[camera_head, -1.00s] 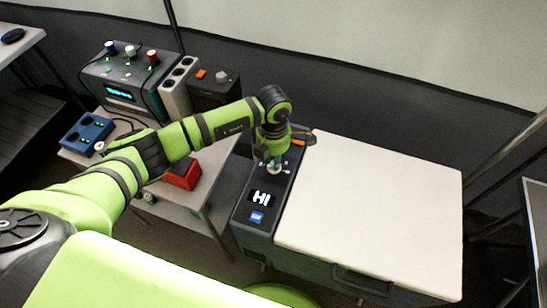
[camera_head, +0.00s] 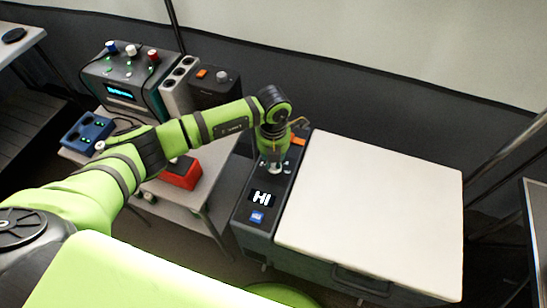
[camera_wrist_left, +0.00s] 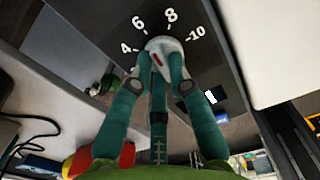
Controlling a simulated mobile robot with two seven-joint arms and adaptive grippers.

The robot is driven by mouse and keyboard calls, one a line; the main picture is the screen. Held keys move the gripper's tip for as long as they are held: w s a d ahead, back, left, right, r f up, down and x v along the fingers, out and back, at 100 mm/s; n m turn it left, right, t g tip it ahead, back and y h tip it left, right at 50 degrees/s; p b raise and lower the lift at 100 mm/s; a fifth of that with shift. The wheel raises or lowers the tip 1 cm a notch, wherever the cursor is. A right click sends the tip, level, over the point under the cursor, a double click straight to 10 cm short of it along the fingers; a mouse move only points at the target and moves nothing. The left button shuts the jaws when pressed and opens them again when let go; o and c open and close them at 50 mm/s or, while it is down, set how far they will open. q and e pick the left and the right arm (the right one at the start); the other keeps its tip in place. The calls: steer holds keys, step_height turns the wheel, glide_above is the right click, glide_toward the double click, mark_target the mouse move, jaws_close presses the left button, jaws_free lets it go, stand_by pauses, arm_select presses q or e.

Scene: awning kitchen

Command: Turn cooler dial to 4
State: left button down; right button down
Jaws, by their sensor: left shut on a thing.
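The cooler (camera_head: 322,272) has a dark control strip along its left side and a white lid. Its light grey dial (camera_wrist_left: 162,47) has a red mark, with 4, 6, 8 and 10 printed around it. The mark appears tilted to the upper left, but the exact number it points at is hard to tell. My left gripper (camera_head: 274,166) is over the strip, pointing down. In the left wrist view its green fingers (camera_wrist_left: 158,70) are shut on the dial, hiding part of it and the lower numbers. The display (camera_head: 262,198) reads HI. My right gripper is out of view.
An orange switch (camera_head: 298,141) sits behind the dial and a blue button (camera_head: 257,216) in front of the display. The white lid (camera_head: 375,210) is bare. A side table at left holds a red box (camera_head: 183,176), a blue box (camera_head: 88,131) and a knobbed device (camera_head: 125,78).

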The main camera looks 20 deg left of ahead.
arm_select(q)
steer(key=n+p, duration=0.1)
steer(key=n, duration=0.4)
steer(key=shift+n, duration=0.3)
steer(key=n+p, duration=0.1)
steer(key=n, duration=0.3)
steer(key=shift+s+n, duration=0.15)
steer(key=shift+n, duration=0.15)
steer(key=c, duration=1.2)
jaws_free()
step_height(320, 180, up, 12)
steer(key=shift+r, duration=0.1)
